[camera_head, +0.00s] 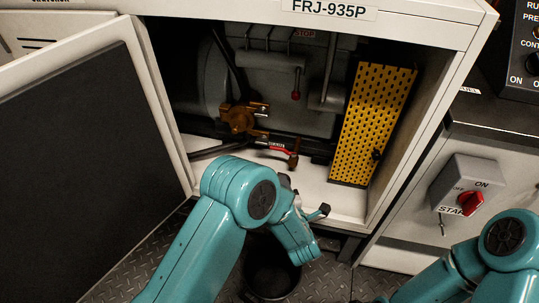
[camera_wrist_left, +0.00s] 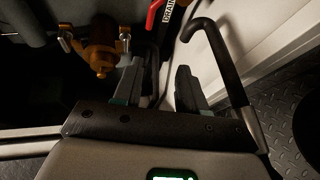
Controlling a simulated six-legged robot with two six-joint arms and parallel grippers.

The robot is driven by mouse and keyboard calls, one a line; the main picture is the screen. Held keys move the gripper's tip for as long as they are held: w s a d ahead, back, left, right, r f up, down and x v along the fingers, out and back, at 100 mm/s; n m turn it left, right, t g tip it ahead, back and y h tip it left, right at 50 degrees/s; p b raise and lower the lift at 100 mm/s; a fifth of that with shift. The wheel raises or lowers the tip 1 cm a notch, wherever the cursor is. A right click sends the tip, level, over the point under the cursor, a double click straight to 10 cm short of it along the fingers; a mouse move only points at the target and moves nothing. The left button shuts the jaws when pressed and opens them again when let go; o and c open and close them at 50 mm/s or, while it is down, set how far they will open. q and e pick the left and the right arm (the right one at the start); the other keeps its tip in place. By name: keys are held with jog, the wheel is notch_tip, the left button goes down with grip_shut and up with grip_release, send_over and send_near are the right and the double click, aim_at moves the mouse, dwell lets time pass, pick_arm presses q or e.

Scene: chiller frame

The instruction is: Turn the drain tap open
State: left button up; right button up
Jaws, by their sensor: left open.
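The drain tap, with a red lever (camera_head: 278,148) and a "DRAIN" label, sits low inside the open cabinet, beside a brass end piece (camera_head: 293,158). In the left wrist view, part of the red lever (camera_wrist_left: 154,14) and its label show at the top edge, beyond the fingers. My left gripper (camera_wrist_left: 160,75) is open, with nothing seen between its fingers. In the head view it is mostly hidden behind my left wrist, just below and in front of the tap. My right gripper is out of view; only part of that arm shows at lower right.
A brass fitting (camera_head: 238,118) lies left of the tap, and a perforated yellow panel (camera_head: 373,120) stands to its right. The open cabinet door (camera_head: 75,150) fills the left. A dark bucket (camera_head: 272,275) stands on the floor, partly behind my arm. A red switch (camera_head: 471,203) is at right.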

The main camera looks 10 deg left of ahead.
aim_at(283, 151)
pick_arm(q)
jog(key=w+a+f+t+b, duration=0.1)
jog(key=w+a+b, duration=0.3)
jog(key=w, duration=1.1)
jog(key=shift+w+a+f+m, duration=0.25)
jog(key=shift+a+f+m, duration=0.2)
jog(key=shift+a, duration=0.15)
grip_shut()
